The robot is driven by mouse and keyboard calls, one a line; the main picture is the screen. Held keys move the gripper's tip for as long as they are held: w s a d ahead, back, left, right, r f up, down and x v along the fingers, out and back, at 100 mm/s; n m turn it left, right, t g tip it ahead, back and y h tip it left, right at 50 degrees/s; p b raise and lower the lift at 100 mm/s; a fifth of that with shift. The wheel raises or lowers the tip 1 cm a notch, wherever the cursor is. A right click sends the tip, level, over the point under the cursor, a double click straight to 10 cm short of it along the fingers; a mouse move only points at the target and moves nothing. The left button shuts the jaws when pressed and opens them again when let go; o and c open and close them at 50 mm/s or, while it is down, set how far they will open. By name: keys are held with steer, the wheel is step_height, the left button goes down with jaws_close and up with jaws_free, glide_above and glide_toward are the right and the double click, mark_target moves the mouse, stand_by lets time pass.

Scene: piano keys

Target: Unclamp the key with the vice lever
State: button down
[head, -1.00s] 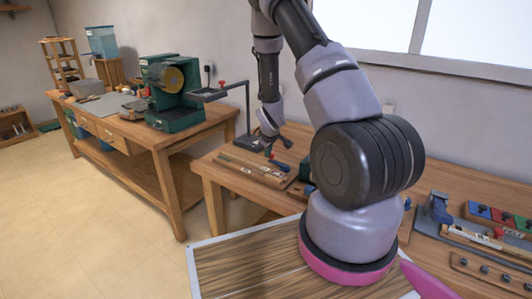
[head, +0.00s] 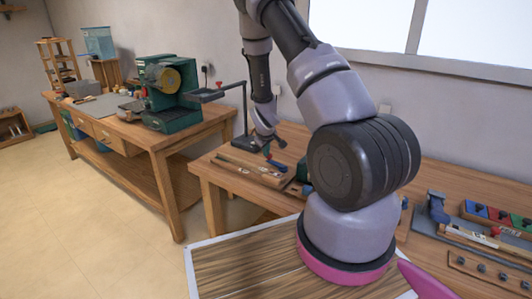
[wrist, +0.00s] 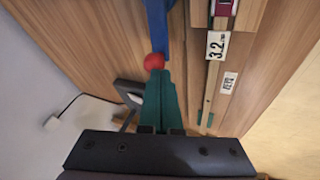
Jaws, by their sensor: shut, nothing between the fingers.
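My gripper (wrist: 161,76) is shut and empty, its green fingers pressed together. It also shows in the head view (head: 268,149), low over the near bench. A red ball knob (wrist: 154,61) lies right at the fingertips in the wrist view; whether they touch it I cannot tell. A blue bar-like part (wrist: 157,22) runs on from the knob, and I cannot tell if it is the vice lever. Beside it lies a wooden piece with a "3.2" label (wrist: 216,44). The clamped key itself is not clearly identifiable.
The near bench (head: 215,178) carries a wooden tray (head: 250,170). At the right is another blue fixture (head: 437,204) with coloured blocks (head: 497,215) behind. A green machine (head: 170,97) stands on the far bench. A dark stand (wrist: 128,97) and cable are close left in the wrist view.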

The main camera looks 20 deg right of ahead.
steer(key=shift+w, duration=0.1)
steer(key=d+m, duration=0.1)
steer(key=w+m+g+h, duration=0.1)
steer(key=m, duration=0.1)
steer(key=shift+w+d+h, duration=0.2)
steer(key=shift+d+h, duration=0.1)
steer(key=shift+d, duration=0.05)
steer(key=d+m, duration=0.1)
steer(key=m, duration=0.1)
steer(key=d+m+g+h, duration=0.1)
steer(key=m, duration=0.1)
steer(key=shift+w+d, duration=0.15)
steer(key=shift+w, duration=0.25)
steer(key=d+m+g, duration=0.1)
steer(key=d+m, duration=0.1)
steer(key=shift+m+g+h, duration=0.4)
steer(key=d+m, duration=0.1)
steer(key=d+m+g, duration=0.1)
steer(key=m, duration=0.1)
steer(key=shift+s+g, duration=0.15)
steer(key=shift+g, duration=0.15)
steer(key=shift+s+d+m+g, duration=0.15)
steer(key=shift+d+m+g, duration=0.15)
steer(key=shift+m, duration=0.2)
steer(key=shift+s+d, duration=0.15)
steer(key=shift+d, duration=0.15)
